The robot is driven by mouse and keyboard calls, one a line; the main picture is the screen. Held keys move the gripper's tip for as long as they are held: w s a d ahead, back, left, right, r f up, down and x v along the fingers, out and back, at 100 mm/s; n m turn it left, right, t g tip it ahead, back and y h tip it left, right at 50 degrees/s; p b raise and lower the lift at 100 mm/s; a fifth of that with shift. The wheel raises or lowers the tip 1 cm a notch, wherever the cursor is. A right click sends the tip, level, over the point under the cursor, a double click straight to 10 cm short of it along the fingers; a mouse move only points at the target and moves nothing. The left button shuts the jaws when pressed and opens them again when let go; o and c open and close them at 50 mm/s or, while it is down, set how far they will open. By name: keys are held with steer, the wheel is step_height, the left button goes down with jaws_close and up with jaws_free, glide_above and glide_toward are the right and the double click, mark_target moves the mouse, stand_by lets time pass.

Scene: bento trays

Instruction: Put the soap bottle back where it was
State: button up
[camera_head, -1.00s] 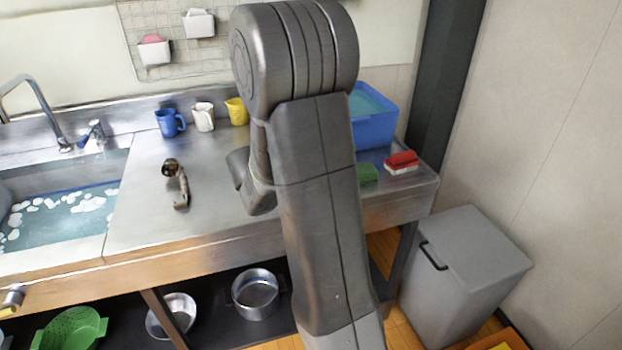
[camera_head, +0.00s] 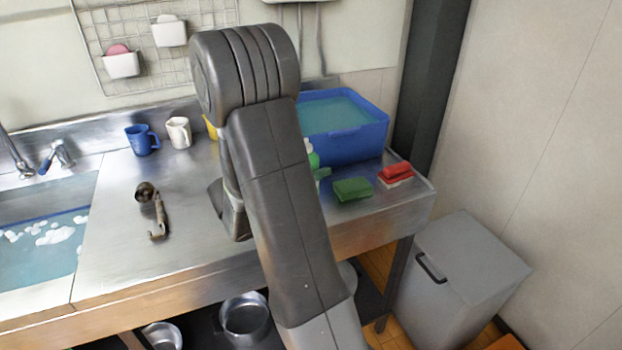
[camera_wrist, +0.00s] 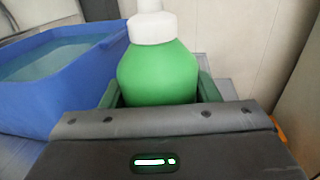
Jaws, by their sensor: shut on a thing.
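The soap bottle is green with a white pump top. It fills the middle of the wrist view (camera_wrist: 157,75), upright between the two green fingers of my gripper (camera_wrist: 157,93), which is shut on it. In the head view only a sliver of the bottle (camera_head: 313,158) shows past the right side of my arm, near the blue tub (camera_head: 355,149). My arm hides most of the gripper there. I cannot tell whether the bottle's base touches the counter.
A green sponge (camera_head: 352,189) and a red sponge (camera_head: 396,171) lie right of the bottle on the steel counter (camera_head: 110,245). Blue (camera_head: 141,140) and white (camera_head: 178,132) mugs stand at the back left. A metal utensil (camera_head: 158,212) lies near the sink. A grey bin (camera_head: 470,270) stands right.

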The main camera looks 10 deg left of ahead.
steer(key=shift+f, duration=1.55)
steer(key=shift+f, duration=0.2)
steer(key=o, duration=1.2)
steer(key=shift+r, duration=0.1)
steer(key=shift+r, duration=0.15)
steer(key=shift+s+a, duration=0.2)
steer(key=shift+a, duration=0.15)
steer(key=v, duration=1.1)
steer(key=shift+s+b, duration=0.15)
steer(key=shift+b, duration=0.2)
